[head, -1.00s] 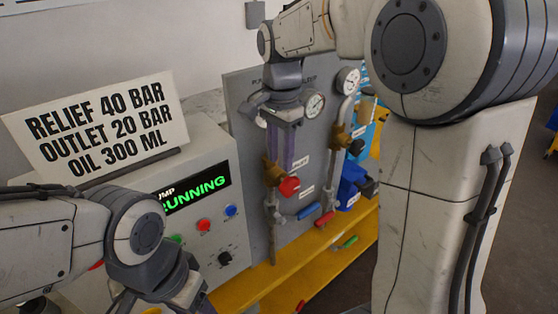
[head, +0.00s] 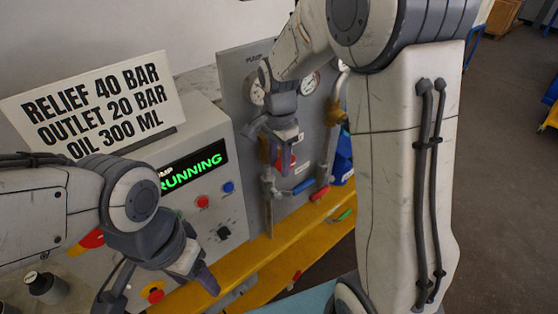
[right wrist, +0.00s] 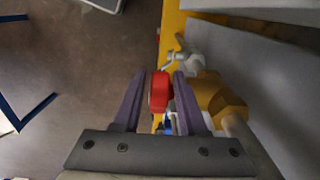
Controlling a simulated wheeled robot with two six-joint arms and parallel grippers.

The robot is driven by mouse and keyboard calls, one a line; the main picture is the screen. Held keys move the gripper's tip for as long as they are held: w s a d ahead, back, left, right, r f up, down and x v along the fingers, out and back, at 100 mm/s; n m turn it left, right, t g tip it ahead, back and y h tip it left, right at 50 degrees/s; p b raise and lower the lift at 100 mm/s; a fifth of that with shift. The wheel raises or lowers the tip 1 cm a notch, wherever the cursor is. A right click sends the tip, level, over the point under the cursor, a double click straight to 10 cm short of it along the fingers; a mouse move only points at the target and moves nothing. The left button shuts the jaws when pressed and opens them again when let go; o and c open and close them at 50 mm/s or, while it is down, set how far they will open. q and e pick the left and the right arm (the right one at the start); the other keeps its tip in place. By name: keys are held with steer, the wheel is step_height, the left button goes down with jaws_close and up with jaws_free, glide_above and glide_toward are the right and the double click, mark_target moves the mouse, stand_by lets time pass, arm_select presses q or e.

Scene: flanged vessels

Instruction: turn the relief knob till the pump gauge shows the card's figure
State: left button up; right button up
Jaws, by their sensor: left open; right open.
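The white card (head: 95,108) reads "RELIEF 40 BAR, OUTLET 20 BAR, OIL 300 ML". On the grey panel, a gauge (head: 256,91) under the "PUMP" lettering is partly covered by my right arm; its reading is too small to tell. A red knob (head: 287,163) on a brass valve, seemingly the relief knob, is partly behind my right gripper (head: 279,150). In the right wrist view the red knob (right wrist: 160,92) lies between the open fingers (right wrist: 158,82), with no clear grip on it. My left gripper (head: 195,272) is open and empty in front of the control box.
The control box (head: 205,150) shows "RUNNING" and carries red, blue and black controls. A second gauge (head: 310,83) is on the panel. Red and blue handles (head: 303,187) sit low on the pipes. A yellow bench edge (head: 235,262) runs below. Open floor lies at right.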

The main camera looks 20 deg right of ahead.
jaws_close()
